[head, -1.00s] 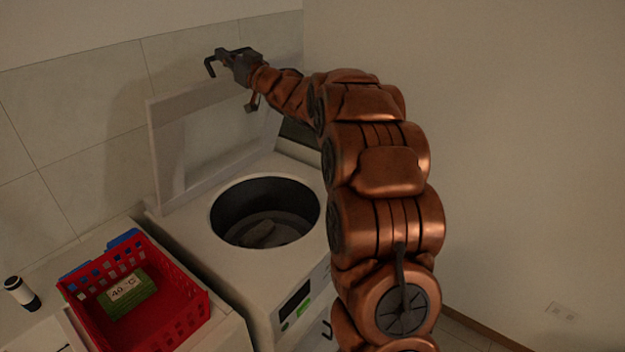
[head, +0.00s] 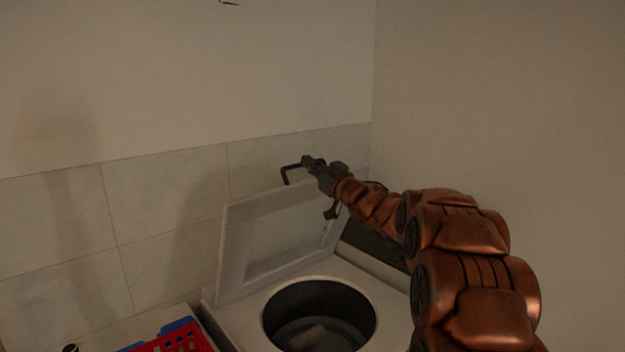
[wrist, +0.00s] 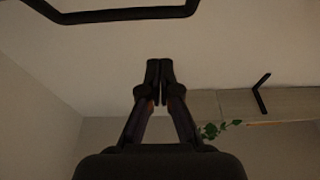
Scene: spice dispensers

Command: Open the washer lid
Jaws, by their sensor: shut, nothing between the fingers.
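The washer (head: 385,290) is a white top-loader in the lower middle of the head view. Its lid (head: 285,238) stands raised and tilted back near the tiled wall. The round dark drum opening (head: 320,310) is uncovered, with a pale item inside. My gripper (head: 304,164) is just above the lid's upper edge, at its right part. In the wrist view my gripper's fingers (wrist: 160,75) are together with nothing between them. A dark bent bar shows beside the gripper in the head view; I cannot tell whether it touches the lid.
The tiled wall (head: 165,215) is close behind the lid, and a side wall (head: 500,100) is at the right. A green plant (wrist: 212,130) shows in the wrist view.

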